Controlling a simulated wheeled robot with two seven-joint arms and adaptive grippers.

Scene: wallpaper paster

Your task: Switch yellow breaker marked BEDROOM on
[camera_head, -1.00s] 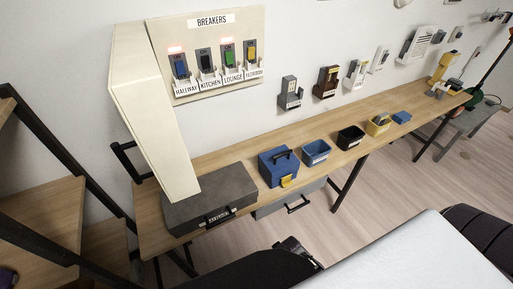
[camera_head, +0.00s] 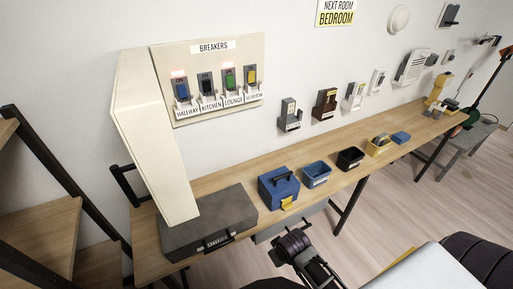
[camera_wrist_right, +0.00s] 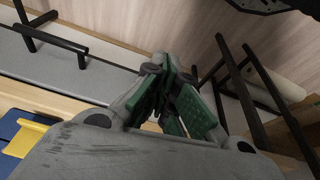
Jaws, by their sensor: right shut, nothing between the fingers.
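The cream breaker panel (camera_head: 218,112) is on the wall at upper left in the head view. Its yellow breaker (camera_head: 251,76) is at the far right of the row, above a label that appears to read BEDROOM. No lit red bar shows above the yellow breaker. The blue breaker (camera_head: 182,91) and green breaker (camera_head: 229,80) have red bars above them. My right gripper (camera_head: 300,252) is at bottom centre, well below the panel and apart from it. In the right wrist view its green-padded fingers (camera_wrist_right: 178,100) are together and empty. My left gripper is out of view.
A grey case (camera_head: 205,222), blue toolbox (camera_head: 279,187) and several bins are on the wooden bench (camera_head: 236,185). Wall devices hang right of the panel. The wall in front of the breakers is clear.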

